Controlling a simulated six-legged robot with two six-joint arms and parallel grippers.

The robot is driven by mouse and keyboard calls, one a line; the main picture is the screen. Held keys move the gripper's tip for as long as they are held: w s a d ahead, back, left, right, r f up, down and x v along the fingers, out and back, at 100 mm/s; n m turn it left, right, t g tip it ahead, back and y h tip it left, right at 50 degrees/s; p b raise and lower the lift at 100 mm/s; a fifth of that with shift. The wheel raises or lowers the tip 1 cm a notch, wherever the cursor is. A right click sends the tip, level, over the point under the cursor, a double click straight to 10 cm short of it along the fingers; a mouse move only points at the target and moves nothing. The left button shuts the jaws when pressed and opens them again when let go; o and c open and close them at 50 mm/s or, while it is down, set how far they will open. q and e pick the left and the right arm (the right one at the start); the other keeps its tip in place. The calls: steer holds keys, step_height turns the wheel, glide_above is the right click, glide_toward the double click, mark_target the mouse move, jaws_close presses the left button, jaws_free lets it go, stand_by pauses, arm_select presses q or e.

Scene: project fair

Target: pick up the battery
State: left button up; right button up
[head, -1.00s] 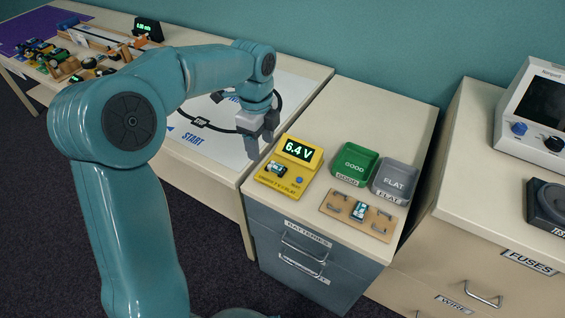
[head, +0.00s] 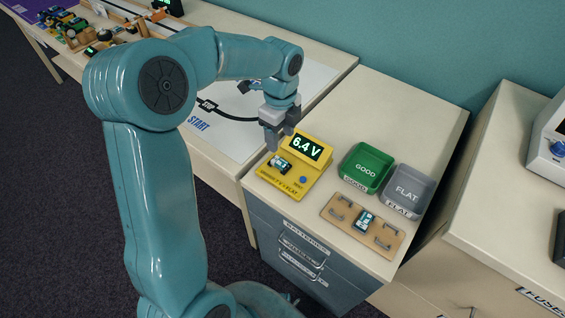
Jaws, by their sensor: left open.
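A small battery (head: 279,163) with a dark and light casing sits on the yellow tester (head: 266,176), whose display reads 6.4 V. A second battery (head: 365,219) lies on a wooden board with metal handles (head: 336,214), to the right and nearer the front. My left gripper (head: 275,142) is open and empty, pointing down just above and behind the tester's left side, close to the battery there. I cannot tell the exact height between them. My right gripper is not in view.
A green GOOD tray (head: 367,167) and a grey FLAT tray (head: 409,189) stand empty behind the board. A blue-grey drawer cabinet (head: 275,221) is below. The START mat (head: 225,133) lies on the left table. Bare cabinet top (head: 410,118) lies behind the trays.

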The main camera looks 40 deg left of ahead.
mark_target(280, 162)
arm_select(q)
steer(key=f, duration=0.3)
steer(key=shift+s+f, duration=0.35)
steer(key=f, duration=0.5)
steer(key=shift+w+f+b, duration=0.25)
steer(key=shift+f+b, duration=0.1)
steer(key=shift+b, duration=0.05)
jaws_close()
